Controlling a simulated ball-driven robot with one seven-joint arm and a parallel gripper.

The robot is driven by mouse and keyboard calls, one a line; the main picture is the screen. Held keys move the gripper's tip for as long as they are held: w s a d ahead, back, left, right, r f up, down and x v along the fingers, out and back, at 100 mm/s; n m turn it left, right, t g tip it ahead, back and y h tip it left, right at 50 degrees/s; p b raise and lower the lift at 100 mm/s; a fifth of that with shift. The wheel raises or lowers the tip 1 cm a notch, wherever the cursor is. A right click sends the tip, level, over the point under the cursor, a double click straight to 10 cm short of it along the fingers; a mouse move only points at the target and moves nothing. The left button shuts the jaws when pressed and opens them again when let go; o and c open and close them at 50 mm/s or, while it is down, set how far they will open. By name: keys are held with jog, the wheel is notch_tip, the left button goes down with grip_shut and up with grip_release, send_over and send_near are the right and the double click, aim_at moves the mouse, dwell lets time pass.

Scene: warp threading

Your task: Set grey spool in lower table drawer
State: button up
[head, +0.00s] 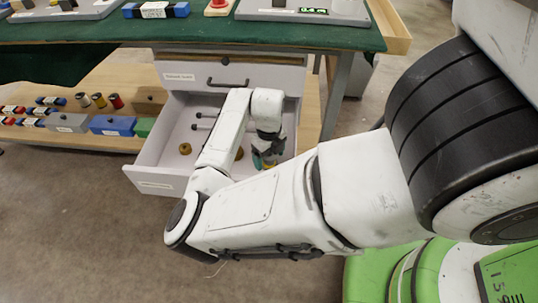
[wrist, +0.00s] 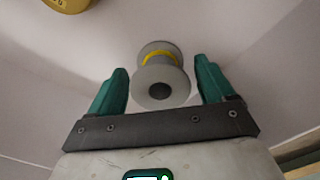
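The grey spool (wrist: 161,88), with a yellow band around its middle, is between my gripper's fingers in the wrist view. The teal fingers of my gripper (wrist: 163,92) are spread, with a gap on each side of the spool. Pale drawer surfaces surround it; I cannot tell whether it touches the floor. The lower table drawer (head: 155,165) is pulled out in the head view. My gripper (head: 265,160) is inside its right part, and the arm hides the grey spool there.
A golden-brown spool (head: 185,148) stands in the drawer's left part; a yellow one (wrist: 67,4) shows at the wrist view's edge. The upper drawer (head: 205,77) is shut. A wooden shelf (head: 100,138) at left holds several spools and boxes. The green tabletop (head: 260,33) overhangs the drawers.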

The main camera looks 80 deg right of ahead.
jog(key=shift+o, duration=0.2)
notch_tip(320, 180, up, 12)
jog(key=p, duration=0.3)
jog(key=shift+r+p, duration=0.2)
jog(key=shift+p, duration=0.15)
